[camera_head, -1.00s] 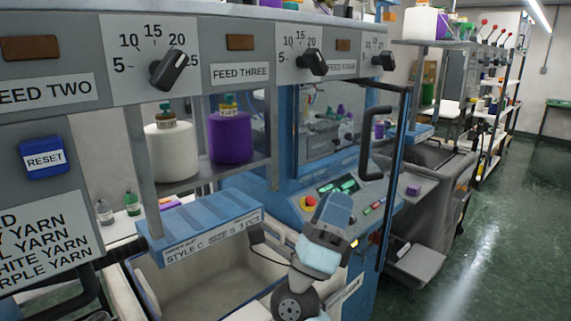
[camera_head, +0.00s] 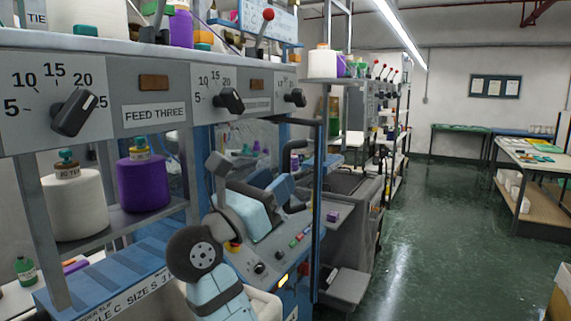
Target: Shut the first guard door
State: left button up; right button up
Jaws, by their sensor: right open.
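The first guard door (camera_head: 318,215) stands open, swung out from the blue knitting machine and seen nearly edge-on as a tall dark and blue frame. Its dark handle (camera_head: 297,206) is on the near side, partly hidden by my arm. My right arm rises from the bottom centre, and my right gripper (camera_head: 283,187) is open beside the handle. I cannot tell whether it touches the handle, as the fingertips are small and partly hidden. My left gripper is not in view.
A shelf holds a white yarn cone (camera_head: 77,203) and a purple cone (camera_head: 143,182). Grey panels with dials run above. The green floor (camera_head: 440,230) right of the door is clear; a table (camera_head: 535,165) stands farther right.

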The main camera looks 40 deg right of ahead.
jog(key=shift+p+x, duration=0.3)
jog(key=shift+x, duration=1.6)
grip_shut()
